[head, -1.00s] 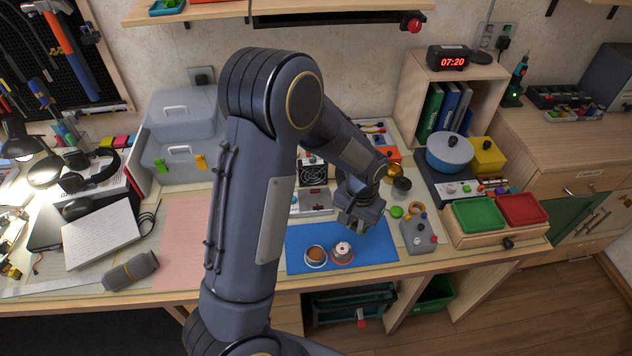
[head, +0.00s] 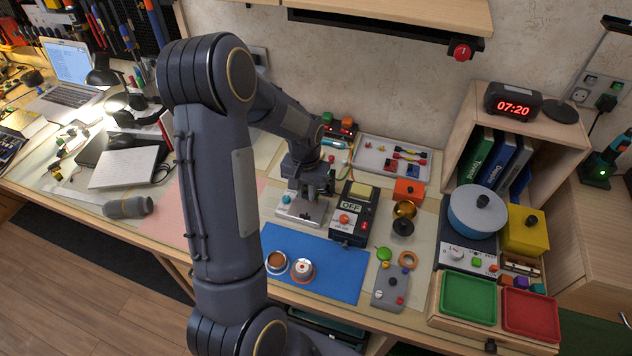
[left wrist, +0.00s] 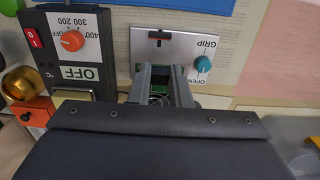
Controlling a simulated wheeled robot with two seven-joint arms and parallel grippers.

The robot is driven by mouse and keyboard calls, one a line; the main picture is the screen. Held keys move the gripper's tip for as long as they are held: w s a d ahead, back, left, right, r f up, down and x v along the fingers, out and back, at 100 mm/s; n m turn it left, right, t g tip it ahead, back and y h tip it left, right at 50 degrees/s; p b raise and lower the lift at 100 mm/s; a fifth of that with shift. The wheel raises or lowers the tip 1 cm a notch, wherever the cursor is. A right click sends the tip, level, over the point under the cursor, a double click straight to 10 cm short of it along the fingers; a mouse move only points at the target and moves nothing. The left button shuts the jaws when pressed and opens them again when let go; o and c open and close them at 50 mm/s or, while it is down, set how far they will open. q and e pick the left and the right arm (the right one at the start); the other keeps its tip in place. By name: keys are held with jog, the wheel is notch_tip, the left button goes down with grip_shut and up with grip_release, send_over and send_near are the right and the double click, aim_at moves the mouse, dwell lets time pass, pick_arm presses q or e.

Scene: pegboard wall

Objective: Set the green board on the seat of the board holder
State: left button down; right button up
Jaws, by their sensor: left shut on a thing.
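The board holder (head: 301,211) is a light metal plate with a blue-green knob, standing behind the blue mat. In the left wrist view the holder (left wrist: 178,45) shows the words GRIP and OPEN by its knob. My left gripper (head: 312,196) is low over the holder's back part. In the left wrist view its two fingers (left wrist: 164,86) are shut on the green board (left wrist: 158,91), of which only a small green piece shows between them. I cannot tell whether the board touches the seat, which is hidden behind the fingers. My right gripper is not in view.
A black heater box (head: 352,213) marked OFF stands close to the right of the holder. A blue mat (head: 330,270) with two small round items lies in front. A grey box with knobs (head: 390,287) and a brass-coloured item (head: 404,212) are farther right. A white tray (head: 393,158) is behind.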

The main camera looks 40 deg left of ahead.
pick_arm(q)
jog(key=shift+s+d+f+b, duration=0.15)
jog(key=shift+f+b, duration=0.15)
jog(key=shift+f, duration=0.1)
jog(key=shift+f+b, duration=1.3)
jog(key=shift+f, duration=0.6)
jog(key=shift+f+b, duration=0.5)
jog(key=shift+b, duration=0.1)
jog(key=c, duration=1.3)
grip_release()
jog(key=shift+o, duration=0.2)
jog(key=shift+r, duration=0.1)
